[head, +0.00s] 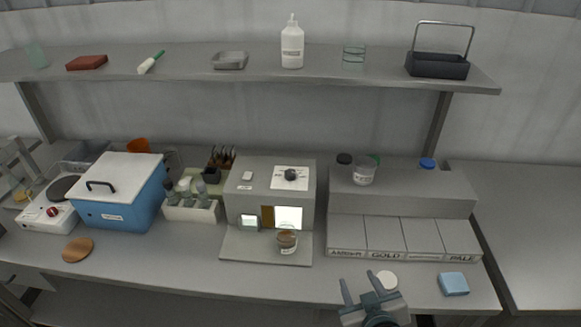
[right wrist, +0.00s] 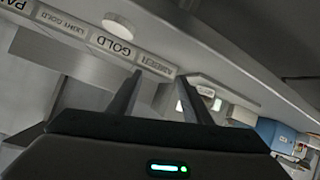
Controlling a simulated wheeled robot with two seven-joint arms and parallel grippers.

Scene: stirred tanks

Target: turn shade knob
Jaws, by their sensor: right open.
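The shade knob (head: 290,174) is a dark round knob on a white plate on top of the grey box-shaped device (head: 243,200). A jar with brown contents (head: 287,241) stands on the device's front ledge, before a lit white window (head: 289,217). My right gripper (head: 361,288) is open and empty, low in the head view near the table's front edge, to the right of the device and well apart from the knob. In the right wrist view its two fingers (right wrist: 165,95) point toward the label strip, with nothing between them. My left gripper is not in view.
A grey stepped rack (head: 400,182) with labelled slots, including gold and pale, stands right of the device. A white disc (head: 387,280) and a blue sponge-like block (head: 453,284) lie in front of it. A blue box (head: 117,205) stands left. A shelf (head: 190,66) runs above.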

